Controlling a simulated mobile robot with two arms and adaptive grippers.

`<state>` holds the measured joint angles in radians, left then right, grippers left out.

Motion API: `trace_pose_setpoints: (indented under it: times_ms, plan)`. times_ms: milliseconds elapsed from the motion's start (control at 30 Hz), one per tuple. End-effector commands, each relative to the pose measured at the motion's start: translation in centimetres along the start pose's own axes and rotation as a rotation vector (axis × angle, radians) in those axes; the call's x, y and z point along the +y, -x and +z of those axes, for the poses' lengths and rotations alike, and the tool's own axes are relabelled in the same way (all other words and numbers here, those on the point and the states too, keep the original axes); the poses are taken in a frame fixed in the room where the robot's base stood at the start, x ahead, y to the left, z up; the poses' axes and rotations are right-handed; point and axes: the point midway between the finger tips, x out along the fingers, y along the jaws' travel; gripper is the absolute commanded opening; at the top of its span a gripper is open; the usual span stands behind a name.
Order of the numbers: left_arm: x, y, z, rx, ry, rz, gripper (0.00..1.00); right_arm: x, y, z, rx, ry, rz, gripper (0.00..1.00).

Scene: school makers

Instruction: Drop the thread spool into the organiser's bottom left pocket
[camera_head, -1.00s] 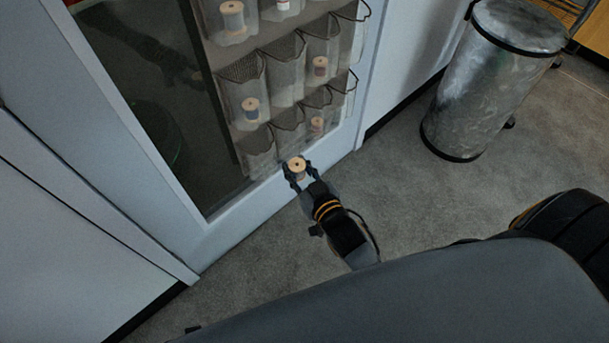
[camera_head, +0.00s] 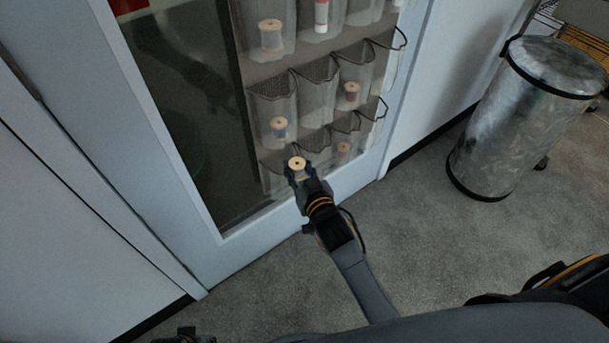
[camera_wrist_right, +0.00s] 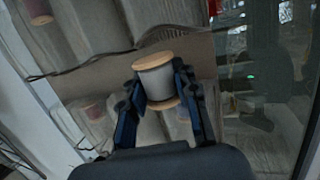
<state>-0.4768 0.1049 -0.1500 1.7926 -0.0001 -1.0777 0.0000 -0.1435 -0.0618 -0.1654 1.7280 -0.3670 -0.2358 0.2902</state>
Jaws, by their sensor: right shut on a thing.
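The thread spool (camera_head: 297,164), with pale wooden ends, is held between the fingertips of my right gripper (camera_head: 298,174). In the right wrist view the spool (camera_wrist_right: 154,78) shows grey thread and sits upright, slightly tilted, between both fingers. The organiser (camera_head: 300,70) is a hanging grid of see-through mesh pockets on the glass door. Its bottom left pocket (camera_head: 270,172) is just behind the held spool and partly hidden by spool and gripper. I cannot tell whether the spool is over the pocket's opening or in front of it.
Other pockets hold a blue spool (camera_head: 279,128), a dark red spool (camera_head: 351,91), a reddish spool (camera_head: 343,150), a grey spool (camera_head: 270,35) and a white tube (camera_head: 321,15). A metal bin (camera_head: 520,120) stands at the right. The carpet between is clear.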

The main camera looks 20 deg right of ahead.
Motion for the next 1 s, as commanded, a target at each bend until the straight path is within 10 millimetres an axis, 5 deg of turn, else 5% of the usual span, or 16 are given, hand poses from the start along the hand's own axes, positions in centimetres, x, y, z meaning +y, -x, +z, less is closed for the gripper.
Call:
trace_pose_setpoints:
  times_ms: [533,1000]
  plan:
    - [-0.2,3.8,-1.8,0.025,0.004,-0.004,0.40,-1.4,-5.1,-1.0,0.002,-0.001,0.000,0.12]
    - [-0.3,5.3,-2.2,0.030,0.005,-0.005,0.40,-1.7,-6.4,-1.4,0.000,0.001,0.000,0.12]
